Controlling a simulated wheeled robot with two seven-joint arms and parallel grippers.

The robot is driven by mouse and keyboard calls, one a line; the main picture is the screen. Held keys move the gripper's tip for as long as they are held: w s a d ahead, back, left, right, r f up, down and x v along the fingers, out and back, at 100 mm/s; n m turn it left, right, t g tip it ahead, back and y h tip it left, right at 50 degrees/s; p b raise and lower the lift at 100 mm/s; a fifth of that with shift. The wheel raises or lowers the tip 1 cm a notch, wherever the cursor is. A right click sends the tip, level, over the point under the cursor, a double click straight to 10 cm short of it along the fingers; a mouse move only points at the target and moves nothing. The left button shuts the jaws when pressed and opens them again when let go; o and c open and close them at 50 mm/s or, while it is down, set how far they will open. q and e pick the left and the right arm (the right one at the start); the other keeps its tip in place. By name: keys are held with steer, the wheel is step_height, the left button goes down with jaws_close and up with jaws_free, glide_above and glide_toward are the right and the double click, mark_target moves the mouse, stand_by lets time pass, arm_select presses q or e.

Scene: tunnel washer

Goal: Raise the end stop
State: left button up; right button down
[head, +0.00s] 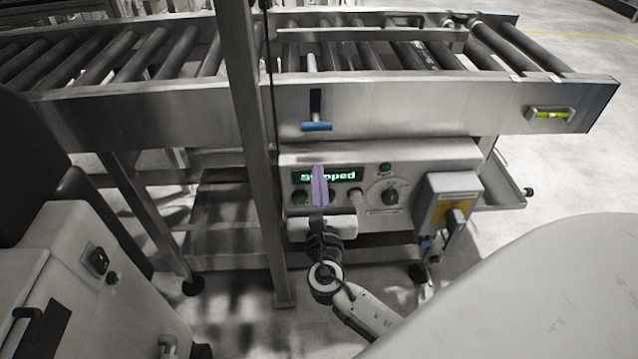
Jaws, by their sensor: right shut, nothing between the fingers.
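A roller conveyor (180,102) with a steel side rail runs across the upper part of the head view. A blue T-shaped handle (317,126) sits at the bottom of a dark vertical slot in the rail's front face. I cannot tell for sure which part is the end stop. My right gripper (319,172) is shut and empty, its purplish fingers pointing up in front of the control panel. The fingertips appear below the blue handle, apart from it in the picture. They hide part of the green display text. My left gripper is not in view.
The control box (425,157) has a lit display, buttons and a dial. A grey box with a yellow plate and black switch (455,215) is at its right. A steel post (245,130) stands left of the handle. A level vial (551,113) is on the rail.

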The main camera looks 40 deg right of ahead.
steer(key=w+d+r, duration=0.1)
steer(key=w+d+r+p, duration=0.1)
steer(key=w, duration=0.1)
steer(key=w+r, duration=0.1)
steer(key=shift+w+d+r+p, duration=0.2)
steer(key=shift+w+d+p, duration=0.05)
steer(key=shift+d+p, duration=0.15)
steer(key=shift+w+r, duration=0.1)
steer(key=shift+r, duration=0.3)
